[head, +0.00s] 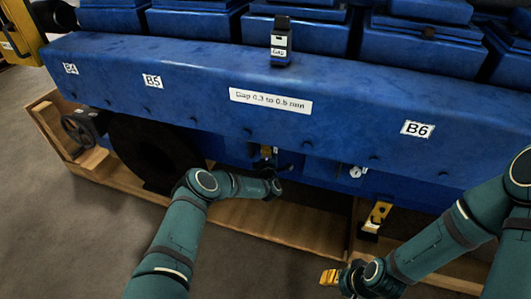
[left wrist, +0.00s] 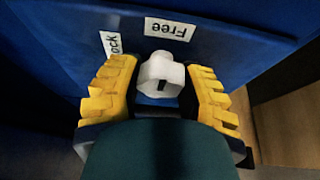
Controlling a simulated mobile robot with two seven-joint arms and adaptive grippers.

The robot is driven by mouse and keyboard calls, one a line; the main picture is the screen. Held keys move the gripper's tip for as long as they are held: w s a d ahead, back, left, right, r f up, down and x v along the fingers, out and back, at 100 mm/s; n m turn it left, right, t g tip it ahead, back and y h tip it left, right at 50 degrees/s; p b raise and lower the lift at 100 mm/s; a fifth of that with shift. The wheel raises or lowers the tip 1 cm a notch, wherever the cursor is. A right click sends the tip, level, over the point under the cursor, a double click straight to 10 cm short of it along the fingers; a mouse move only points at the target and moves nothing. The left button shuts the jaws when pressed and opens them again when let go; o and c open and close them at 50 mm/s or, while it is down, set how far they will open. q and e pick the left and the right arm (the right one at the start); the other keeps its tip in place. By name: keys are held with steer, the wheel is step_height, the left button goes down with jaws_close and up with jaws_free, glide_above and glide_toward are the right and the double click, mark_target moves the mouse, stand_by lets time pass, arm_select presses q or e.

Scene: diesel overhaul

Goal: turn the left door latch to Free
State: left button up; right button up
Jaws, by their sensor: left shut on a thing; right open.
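In the left wrist view the white latch (left wrist: 161,74) sits on a blue panel between the yellow fingers of my left gripper (left wrist: 165,88), which is shut on it. The narrow end of the latch points up in the picture, close below the "Free" label (left wrist: 170,29), which appears upside down. A second label (left wrist: 113,44), showing "ock", is partly hidden by the left finger. In the head view my left gripper (head: 267,156) is at the engine's lower blue side, and the latch cannot be made out. My right gripper (head: 331,277) is open, low at the front, away from the latch.
The blue engine cover (head: 200,85) overhangs my left gripper. A black and white gap tool (head: 281,42) stands on it. A wooden frame (head: 285,227) runs below. A yellow and black part (head: 376,219) stands near my right arm. Open grey floor (head: 60,235) lies at left.

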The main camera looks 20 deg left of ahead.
arm_select(q)
steer(key=shift+w+r, duration=0.1)
steer(key=shift+r, duration=0.05)
steer(key=o, duration=0.9)
steer(key=v, duration=1.2)
steer(key=s+d+f+m+g+h, duration=0.2)
steer(key=s+d+m+g+h, duration=0.5)
steer(key=s+d+m+h, duration=0.55)
steer(key=s+a+r+m+g+y, duration=0.1)
steer(key=s+m+g, duration=0.3)
steer(key=s, duration=0.6)
steer(key=s+a+r+m+g+y, duration=0.1)
steer(key=s+m+g, duration=0.3)
steer(key=s, duration=0.7)
steer(key=shift+a, duration=0.85)
